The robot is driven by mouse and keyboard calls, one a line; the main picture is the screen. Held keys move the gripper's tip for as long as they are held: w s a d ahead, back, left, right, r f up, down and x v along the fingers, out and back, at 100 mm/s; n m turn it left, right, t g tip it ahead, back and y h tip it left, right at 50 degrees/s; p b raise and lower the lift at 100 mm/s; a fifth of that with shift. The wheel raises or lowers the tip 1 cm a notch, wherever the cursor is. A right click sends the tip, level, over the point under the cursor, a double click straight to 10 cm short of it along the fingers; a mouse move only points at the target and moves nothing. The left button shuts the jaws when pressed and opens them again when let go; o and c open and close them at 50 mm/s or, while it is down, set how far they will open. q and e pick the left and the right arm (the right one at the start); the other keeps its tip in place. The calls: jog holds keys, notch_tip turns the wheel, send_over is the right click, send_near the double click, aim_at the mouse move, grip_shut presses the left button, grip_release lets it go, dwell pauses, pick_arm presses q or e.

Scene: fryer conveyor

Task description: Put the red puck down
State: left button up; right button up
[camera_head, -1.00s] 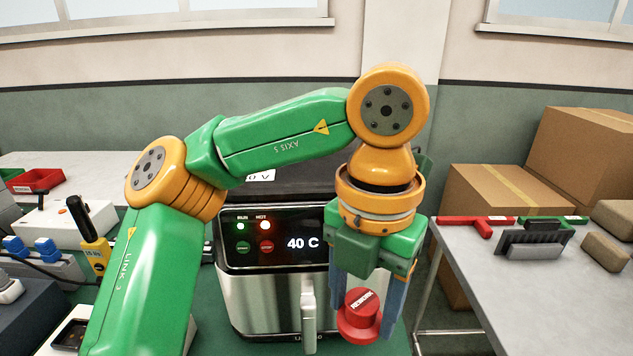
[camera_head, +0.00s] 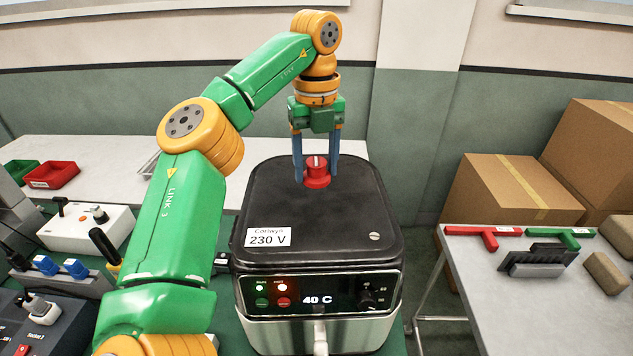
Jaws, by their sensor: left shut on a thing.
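The red puck (camera_head: 317,180) has a wide round base and a narrower knob with a pale mark on top. My left gripper (camera_head: 316,178) points down and is shut on the red puck, one blue finger on each side. The puck is over the back part of the fryer's black lid (camera_head: 330,222); I cannot tell whether it touches the lid. My right gripper is not in view.
A white table (camera_head: 110,150) stands behind, with a red bin (camera_head: 52,176). At right, a grey table (camera_head: 500,290) holds red and green T-handles and brushes.

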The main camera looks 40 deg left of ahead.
aim_at(316, 196)
pick_arm(q)
jog(key=shift+w+a+f+p, duration=0.3)
jog(key=shift+w+a+f, duration=0.15)
jog(key=shift+f, duration=0.15)
jog(key=shift+w+a+f+p, duration=0.3)
jog(key=shift+w+a+f, duration=0.1)
jog(key=shift+f, duration=0.15)
notch_tip(316, 196, down, 3)
jog(key=shift+s+r+p, duration=0.1)
jog(key=shift+r+p, duration=0.1)
jog(key=shift+p, duration=0.25)
jog(key=shift+s+d+f, duration=0.1)
jog(key=shift+d+f, duration=0.05)
jog(key=shift+f, duration=0.25)
jog(key=o, duration=1.4)
